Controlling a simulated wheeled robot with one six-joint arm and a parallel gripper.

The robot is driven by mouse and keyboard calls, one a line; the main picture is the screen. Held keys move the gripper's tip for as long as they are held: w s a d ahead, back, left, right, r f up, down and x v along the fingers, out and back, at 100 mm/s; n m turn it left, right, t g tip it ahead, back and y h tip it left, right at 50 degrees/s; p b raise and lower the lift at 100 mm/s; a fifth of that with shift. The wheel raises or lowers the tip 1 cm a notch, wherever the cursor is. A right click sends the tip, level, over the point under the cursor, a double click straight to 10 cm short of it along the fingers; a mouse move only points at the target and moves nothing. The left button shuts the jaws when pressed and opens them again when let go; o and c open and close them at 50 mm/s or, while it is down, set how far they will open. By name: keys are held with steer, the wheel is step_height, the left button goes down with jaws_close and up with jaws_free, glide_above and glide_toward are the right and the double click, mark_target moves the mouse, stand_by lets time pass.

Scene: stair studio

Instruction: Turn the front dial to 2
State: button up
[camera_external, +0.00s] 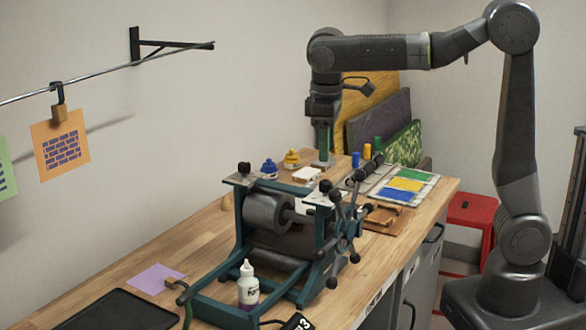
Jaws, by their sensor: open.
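An etching press with a teal frame (240,232) and grey rollers stands on the wooden bench. Black knobs sit on top of its posts, one at the left post (244,168) and one at the right post (325,186). I cannot tell which is the front dial, and no dial numbers are readable. My gripper (323,122) points down above the far part of the bench, behind the press and apart from its knobs. It is open, though its fingertips are small and hard to make out. A dark green upright shape (322,138) shows just below it.
A star-handled wheel (343,228) sticks out from the press's right side. A white bottle (248,285) stands at its near end. Blue (269,168) and yellow (291,158) pots stand behind it. A rail (105,75) with hanging prints runs along the left wall.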

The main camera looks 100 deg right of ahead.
step_height(320, 180, up, 6)
glide_above(325, 181)
steer(key=shift+w+a+f, duration=0.15)
steer(key=shift+a, duration=0.1)
stand_by(0.3)
steer(key=f, duration=0.9)
steer(key=f+p, duration=0.1)
steer(key=f, duration=0.4)
steer(key=shift+d, duration=0.25)
steer(key=shift+r, duration=0.15)
